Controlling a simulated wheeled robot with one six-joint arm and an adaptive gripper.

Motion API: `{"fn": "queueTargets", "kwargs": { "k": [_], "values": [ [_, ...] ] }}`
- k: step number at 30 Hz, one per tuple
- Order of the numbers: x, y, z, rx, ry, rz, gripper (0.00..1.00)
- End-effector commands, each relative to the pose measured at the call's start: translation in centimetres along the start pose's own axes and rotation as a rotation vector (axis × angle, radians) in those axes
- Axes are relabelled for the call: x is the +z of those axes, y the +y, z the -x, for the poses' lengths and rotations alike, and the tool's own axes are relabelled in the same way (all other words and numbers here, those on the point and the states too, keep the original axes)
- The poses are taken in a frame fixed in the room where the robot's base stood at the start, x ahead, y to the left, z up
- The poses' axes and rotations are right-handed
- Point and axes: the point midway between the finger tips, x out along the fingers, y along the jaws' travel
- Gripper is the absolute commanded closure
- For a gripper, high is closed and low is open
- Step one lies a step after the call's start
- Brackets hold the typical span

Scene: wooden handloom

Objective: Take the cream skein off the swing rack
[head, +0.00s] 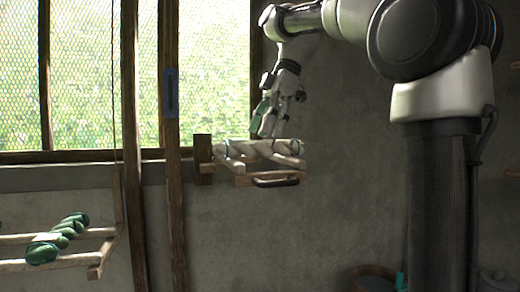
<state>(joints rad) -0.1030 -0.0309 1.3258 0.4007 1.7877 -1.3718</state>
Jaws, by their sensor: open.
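The cream skein (258,148), a twisted hank with dark ties near its ends, lies across the arms of the wooden swing rack (243,181). The rack juts from a post at the wall and has a dark handle (276,181) at its front. My gripper (270,132) points down just above the middle of the skein, open, with its fingertips close to the skein's upper edge. I cannot tell whether they touch it. A green patch shows on the gripper's left side. The skein's far side is hidden.
Another wooden rack (75,263) at the lower left carries green skeins (62,238). Upright wooden posts (174,210) stand left of the swing rack, before a meshed window (85,75). A brown tub (373,279) sits low right. The wall below the swing rack is clear.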

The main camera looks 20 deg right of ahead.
Motion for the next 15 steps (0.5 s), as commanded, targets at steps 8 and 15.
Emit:
{"fn": "queueTargets", "kwargs": {
  "k": [8,15],
  "values": [
    [-0.1,0.0,-3.6,0.000,0.000,0.000,0.23],
    [-0.1,0.1,-3.8,0.001,0.000,0.000,0.25]
  ]
}}
